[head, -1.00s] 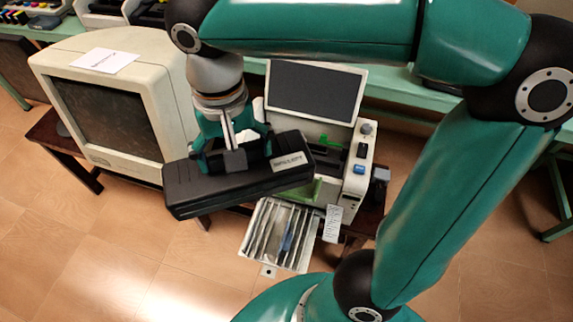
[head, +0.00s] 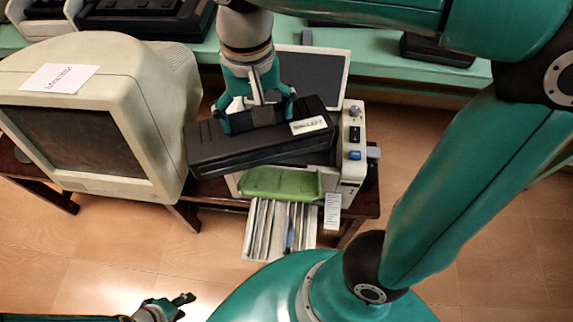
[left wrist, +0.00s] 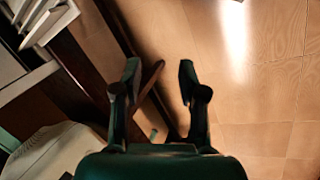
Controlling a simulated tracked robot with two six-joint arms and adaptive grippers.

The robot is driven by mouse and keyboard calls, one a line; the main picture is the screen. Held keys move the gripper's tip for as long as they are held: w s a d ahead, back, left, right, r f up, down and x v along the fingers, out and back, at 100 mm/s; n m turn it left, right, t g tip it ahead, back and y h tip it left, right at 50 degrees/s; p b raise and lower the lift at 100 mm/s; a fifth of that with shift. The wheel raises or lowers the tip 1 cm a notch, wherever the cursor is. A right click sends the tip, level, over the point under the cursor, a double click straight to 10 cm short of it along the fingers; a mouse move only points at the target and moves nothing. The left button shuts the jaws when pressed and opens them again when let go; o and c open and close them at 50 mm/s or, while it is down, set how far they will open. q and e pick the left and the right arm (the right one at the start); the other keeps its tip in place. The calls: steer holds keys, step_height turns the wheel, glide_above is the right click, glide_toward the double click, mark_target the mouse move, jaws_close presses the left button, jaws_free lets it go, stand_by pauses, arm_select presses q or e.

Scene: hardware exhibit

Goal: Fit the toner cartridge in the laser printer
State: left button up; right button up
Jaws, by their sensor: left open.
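The toner cartridge (head: 250,152) is a long black block with a white label. My right gripper (head: 258,112), on the arm from the right, is shut on its top and holds it over the laser printer (head: 352,165). The cartridge hides much of the printer's inside; whether they touch, I cannot tell. The printer is cream, with a raised dark panel at the back and a green flap (head: 280,182) in front. My left gripper (head: 186,306) is open and empty over the floor at bottom left. Its spread fingers also show in the left wrist view (left wrist: 160,70).
A large cream monitor (head: 165,75) with a paper sheet on top stands left of the printer. A pale ribbed tray (head: 262,240) juts out from the printer's front. A green bench (head: 375,65) with dark equipment runs behind. The tiled floor in front is open.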

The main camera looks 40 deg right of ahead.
arm_select(q)
steer(key=shift+o, duration=0.3)
arm_select(e)
steer(key=shift+s+d, duration=0.1)
steer(key=shift+s, duration=0.05)
arm_select(q)
steer(key=shift+o, duration=1.3)
arm_select(e)
steer(key=shift+d+f, duration=0.1)
steer(key=w+d+f+m+b, duration=0.5)
steer(key=w+d+f+b, duration=0.15)
steer(key=d+f, duration=0.6)
arm_select(q)
step_height(320, 180, down, 7)
steer(key=shift+b, duration=0.35)
arm_select(e)
steer(key=shift+w+d+f, duration=0.1)
steer(key=shift+d+f, duration=0.05)
steer(key=shift+f, duration=3.05)
steer(key=shift+d+f, duration=0.2)
steer(key=shift+f, duration=2.95)
steer(key=shift+w+d+f, duration=0.1)
steer(key=shift+d+f, duration=0.05)
steer(key=shift+f, duration=3.05)
arm_select(q)
steer(key=shift+f, duration=0.15)
